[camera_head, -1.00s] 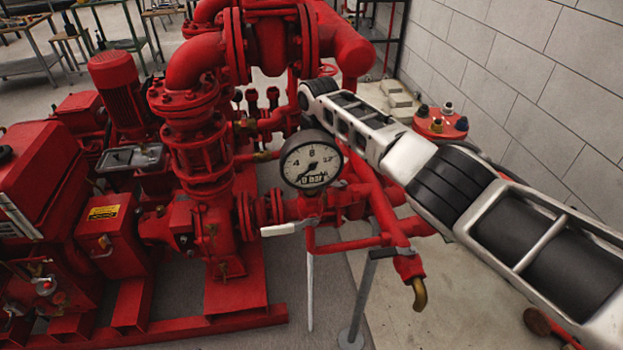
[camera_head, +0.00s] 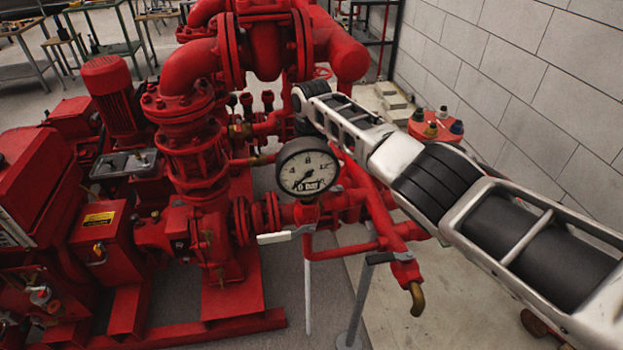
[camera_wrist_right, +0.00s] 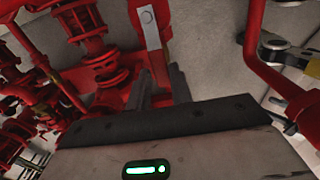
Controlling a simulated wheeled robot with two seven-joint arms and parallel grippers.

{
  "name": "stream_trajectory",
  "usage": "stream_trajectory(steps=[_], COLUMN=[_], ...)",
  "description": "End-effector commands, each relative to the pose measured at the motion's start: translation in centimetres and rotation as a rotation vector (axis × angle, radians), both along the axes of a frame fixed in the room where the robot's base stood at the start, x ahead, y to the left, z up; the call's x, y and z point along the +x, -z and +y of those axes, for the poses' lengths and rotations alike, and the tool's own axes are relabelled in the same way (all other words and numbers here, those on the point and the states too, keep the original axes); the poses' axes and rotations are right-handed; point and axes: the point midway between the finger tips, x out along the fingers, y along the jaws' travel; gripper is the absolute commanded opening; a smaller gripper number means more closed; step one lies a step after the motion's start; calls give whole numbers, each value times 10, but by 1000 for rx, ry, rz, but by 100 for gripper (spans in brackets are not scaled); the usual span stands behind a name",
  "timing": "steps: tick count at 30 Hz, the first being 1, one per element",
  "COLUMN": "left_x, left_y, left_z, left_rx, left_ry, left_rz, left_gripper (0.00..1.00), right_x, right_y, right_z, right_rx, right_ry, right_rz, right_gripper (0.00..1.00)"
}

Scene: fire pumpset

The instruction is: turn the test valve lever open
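A lever with a white grip (camera_head: 283,237) sticks out to the left below the round pressure gauge (camera_head: 307,168) in the head view. In the right wrist view a flat silver lever (camera_wrist_right: 151,30) with a bolt at its top points down towards my right gripper (camera_wrist_right: 160,76). I cannot tell for sure that it is the same lever. The two dark fingers are apart, with red metal visible between them. The lever's lower end is just beyond the fingertips, and contact cannot be made out. In the head view my right gripper is hidden behind the gauge and pipes. My left gripper is not in view.
The red pump (camera_head: 195,165) and its pipes crowd the left and middle. A red pipe with a brass spout (camera_head: 417,299) and a grey post (camera_head: 357,300) stand right of the gauge. A bent red pipe (camera_wrist_right: 262,70) is close right of the gripper. A block wall (camera_head: 510,85) bounds the right.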

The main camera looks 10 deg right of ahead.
Motion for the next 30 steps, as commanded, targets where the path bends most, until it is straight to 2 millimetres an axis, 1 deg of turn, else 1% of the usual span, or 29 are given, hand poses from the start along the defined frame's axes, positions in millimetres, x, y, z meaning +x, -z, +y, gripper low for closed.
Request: stream_trajectory(steps=[1,2,10,14,17,20,27,30], left_x=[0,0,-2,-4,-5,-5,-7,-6], left_y=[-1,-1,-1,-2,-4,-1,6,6], left_z=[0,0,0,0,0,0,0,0], left_rx=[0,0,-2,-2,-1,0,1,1], left_ry=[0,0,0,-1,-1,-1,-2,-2], left_rz=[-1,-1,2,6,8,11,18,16], left_gripper=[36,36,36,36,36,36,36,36], right_x=[1,1,0,1,1,1,1,1], right_y=[-1,-1,-1,-11,-27,-49,-108,-128], right_z=[-1,-1,0,1,0,0,0,0], right_rx=[-1,-1,1,3,2,3,2,2], right_ry=[1,1,-3,-4,-5,-3,-2,-1], right_rz=[-3,-2,0,-3,-4,-5,-6,-5], right_gripper=[36,39,39,39,39,39,39,39])
